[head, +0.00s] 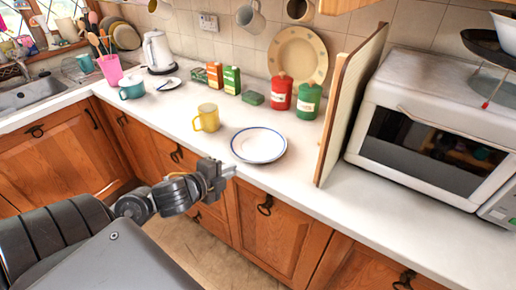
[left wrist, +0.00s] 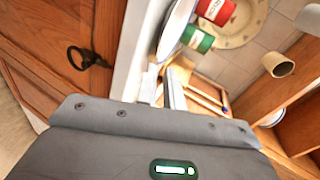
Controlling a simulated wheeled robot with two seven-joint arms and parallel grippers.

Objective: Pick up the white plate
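The white plate (head: 258,145) has a blue rim and lies flat on the white counter, right of the yellow mug. In the left wrist view the plate (left wrist: 176,28) is seen nearly edge-on, beyond the fingers. My left gripper (head: 226,173) is in front of the counter's edge, lower left of the plate and apart from it. In the left wrist view its two fingers (left wrist: 163,88) stand apart with nothing between them. My right gripper is not in view.
A yellow mug (head: 207,118) stands left of the plate. Red (head: 281,91) and green (head: 308,101) canisters stand behind it. An upright wooden board (head: 350,100) and a white microwave (head: 435,135) are at the right. The counter around the plate's front is clear.

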